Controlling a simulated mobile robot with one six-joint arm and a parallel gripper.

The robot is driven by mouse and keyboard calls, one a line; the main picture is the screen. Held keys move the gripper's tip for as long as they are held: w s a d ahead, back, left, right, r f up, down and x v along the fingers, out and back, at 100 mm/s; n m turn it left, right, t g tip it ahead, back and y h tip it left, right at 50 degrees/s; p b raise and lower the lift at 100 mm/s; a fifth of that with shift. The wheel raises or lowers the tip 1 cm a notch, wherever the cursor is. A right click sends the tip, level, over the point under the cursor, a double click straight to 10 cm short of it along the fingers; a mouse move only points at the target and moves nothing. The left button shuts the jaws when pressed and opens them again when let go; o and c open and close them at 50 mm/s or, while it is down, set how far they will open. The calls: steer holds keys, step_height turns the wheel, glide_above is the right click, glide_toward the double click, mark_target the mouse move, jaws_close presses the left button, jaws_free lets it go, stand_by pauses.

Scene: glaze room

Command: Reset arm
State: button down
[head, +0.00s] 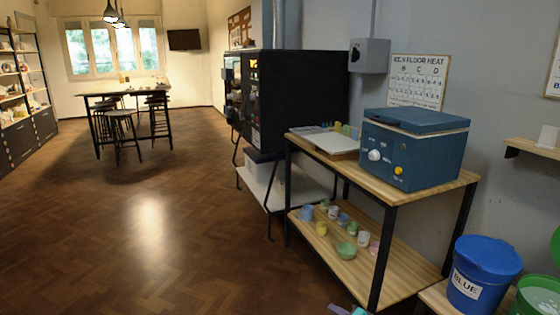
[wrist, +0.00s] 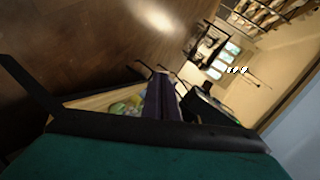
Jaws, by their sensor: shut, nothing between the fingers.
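My gripper (wrist: 161,90) shows in the wrist view as dark purple fingers side by side, with no gap that I can make out. They are shut and hold nothing. Behind them are a black bar and a teal surface along the lower edge. Past the fingers, the wooden shelf with small coloured pots (wrist: 125,106) shows tilted and partly covered. In the head view only a small purple and teal piece shows at the bottom edge, too cut off to tell the gripper's pose.
At right stands a wooden two-level bench (head: 420,200) with a blue kiln-like box (head: 415,150) and cups below. A blue bucket (head: 483,270) stands at lower right. A black machine (head: 300,95) is behind. The wooden floor (head: 140,225) at left is clear up to the high table (head: 125,90).

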steer(key=s+a+f+n+g+p, duration=0.25)
steer(key=s+a+g+p, duration=0.2)
steer(key=s, duration=0.25)
steer(key=s+a+f+n+g+p, duration=0.1)
steer(key=s+a+f+g+p, duration=0.3)
steer(key=s, duration=0.4)
steer(key=s+a+f+n+g+p, duration=0.2)
steer(key=s+a+f+p, duration=0.1)
steer(key=s+a, duration=0.35)
steer(key=s+d+f+n+g+h+p, duration=0.1)
steer(key=s+d+f+g+h, duration=0.1)
steer(key=s, duration=0.4)
steer(key=s+d+f+n+g+h+p, duration=0.1)
steer(key=s+d+f+g, duration=0.1)
steer(key=s, duration=0.4)
steer(key=s+d+g+h, duration=0.2)
steer(key=s+d+h, duration=0.2)
steer(key=d, duration=0.5)
steer(key=s, duration=0.2)
steer(key=shift+s+g, duration=0.35)
steer(key=shift+a, duration=0.1)
